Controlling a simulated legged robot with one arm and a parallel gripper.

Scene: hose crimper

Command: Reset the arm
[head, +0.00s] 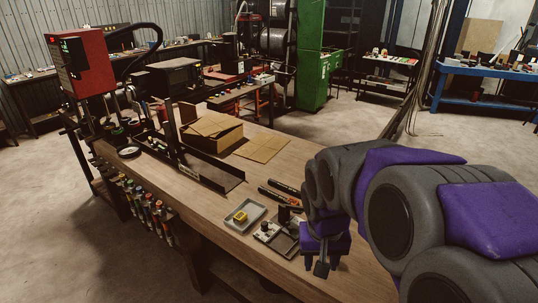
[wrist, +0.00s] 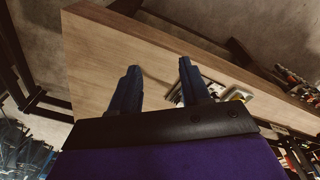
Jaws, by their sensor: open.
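My gripper (head: 322,266) points down near the front right part of the wooden workbench (head: 225,205) in the head view. My purple and grey arm is bent and fills the right side of the head view. It hides the right end of the bench.
A grey tray (head: 238,224) with a yellow block (head: 240,216) lies left of my gripper, beside a small metal fixture (head: 268,230). Dark tools (head: 280,193) lie behind. A cardboard box (head: 212,132) and a red machine (head: 80,62) stand farther back.

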